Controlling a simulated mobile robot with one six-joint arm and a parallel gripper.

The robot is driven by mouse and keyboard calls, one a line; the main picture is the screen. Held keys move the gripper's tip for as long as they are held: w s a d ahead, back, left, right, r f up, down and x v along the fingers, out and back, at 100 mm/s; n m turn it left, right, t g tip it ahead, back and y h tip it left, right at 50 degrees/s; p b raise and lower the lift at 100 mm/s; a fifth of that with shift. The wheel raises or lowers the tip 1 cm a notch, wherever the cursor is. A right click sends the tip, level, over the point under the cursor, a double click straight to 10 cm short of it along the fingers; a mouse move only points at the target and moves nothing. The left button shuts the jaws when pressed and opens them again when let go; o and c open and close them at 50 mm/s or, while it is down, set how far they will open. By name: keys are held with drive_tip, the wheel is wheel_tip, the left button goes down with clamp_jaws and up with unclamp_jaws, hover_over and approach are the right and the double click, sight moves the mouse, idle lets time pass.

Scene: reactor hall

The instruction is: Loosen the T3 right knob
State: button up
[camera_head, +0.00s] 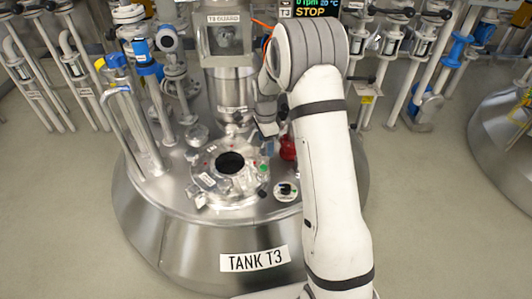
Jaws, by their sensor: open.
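Tank T3 (180,240) is a wide steel vessel with a "TANK T3" label on its front. On its top is a round flanged port (208,183) with a dark open hole and small red and green marks around it. To its right a red rounded part (288,150) is partly hidden by my arm. A small black fitting on a white disc (286,190) sits at the front right. I cannot tell which of these is the right knob. My gripper (266,126) is small in view, above and right of the port, open, and partly hidden by my arm.
A steel column marked "T3 GUARD" (224,45) rises behind the port. A display reading "STOP" (310,12) is behind my arm. Pipes and valves line the back; the floor at left is clear.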

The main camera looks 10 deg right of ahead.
drive_tip(key=m+p, duration=0.1)
drive_tip(key=m, duration=0.5)
drive_tip(key=shift+m, duration=0.3)
drive_tip(key=m, duration=0.6)
drive_tip(key=shift+p, duration=0.4)
wheel_tip(320, 180, down, 6)
drive_tip(key=b, duration=0.3)
